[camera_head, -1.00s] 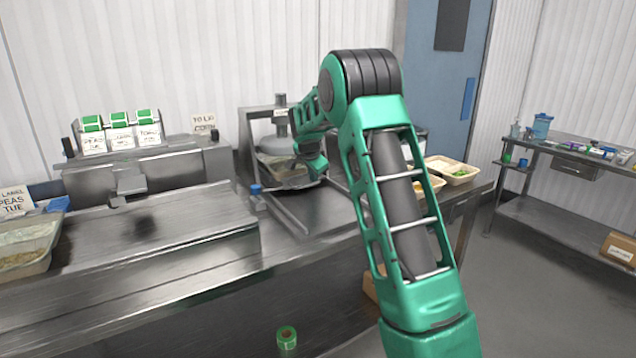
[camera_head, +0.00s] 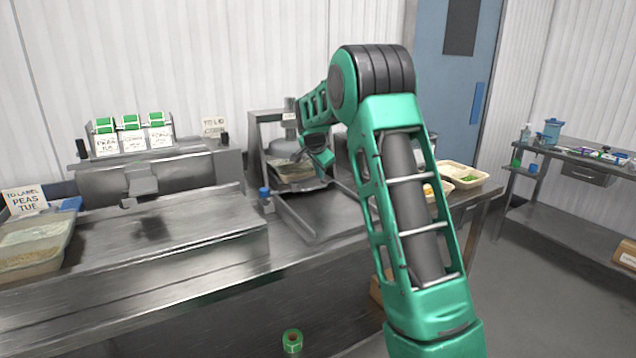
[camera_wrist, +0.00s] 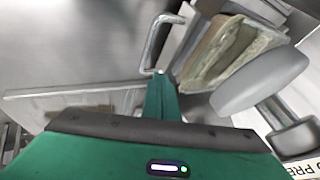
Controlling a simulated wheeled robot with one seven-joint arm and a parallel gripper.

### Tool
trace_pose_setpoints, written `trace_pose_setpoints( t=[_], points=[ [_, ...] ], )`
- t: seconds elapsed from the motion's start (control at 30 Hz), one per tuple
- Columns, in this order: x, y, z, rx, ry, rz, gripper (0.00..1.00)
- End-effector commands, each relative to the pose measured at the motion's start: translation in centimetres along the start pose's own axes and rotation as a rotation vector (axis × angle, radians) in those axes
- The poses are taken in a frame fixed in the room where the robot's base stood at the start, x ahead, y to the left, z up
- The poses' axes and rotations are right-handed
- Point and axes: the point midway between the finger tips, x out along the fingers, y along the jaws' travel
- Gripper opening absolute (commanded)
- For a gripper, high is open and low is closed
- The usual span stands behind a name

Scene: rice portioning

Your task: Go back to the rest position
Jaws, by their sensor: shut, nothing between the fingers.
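My green arm reaches from the lower right over the bench toward the steel press (camera_head: 258,140). My gripper (camera_head: 323,158) is small and partly hidden in the head view, beside the press. In the wrist view its green fingers (camera_wrist: 160,92) are together with nothing between them. A tray (camera_wrist: 205,60) with pale contents sits in the press, just beyond the fingertips. It also shows in the head view (camera_head: 296,176). The grey round press head (camera_wrist: 262,80) is to the right of the fingers in the wrist view. A bent metal handle (camera_wrist: 150,45) lies just ahead of them.
A tray of rice-like food (camera_head: 30,255) stands at the bench's left, by a peas sign (camera_head: 27,200). A labelling machine (camera_head: 150,175) stands at the back. Food trays (camera_head: 462,180) are right of my arm. A side table (camera_head: 575,165) stands far right, with open floor before it.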

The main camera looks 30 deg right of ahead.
Motion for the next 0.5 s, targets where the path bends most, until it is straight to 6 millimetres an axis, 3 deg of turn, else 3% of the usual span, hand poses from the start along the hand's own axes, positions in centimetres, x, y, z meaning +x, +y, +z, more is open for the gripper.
trace_pose_setpoints(
  t=[0.2,0.5],
  points=[
    [-3.6,0.0,0.0,0.002,-0.003,0.010,0.00],
    [-5.7,0.0,0.2,0.001,-0.006,0.017,0.00]
  ],
)
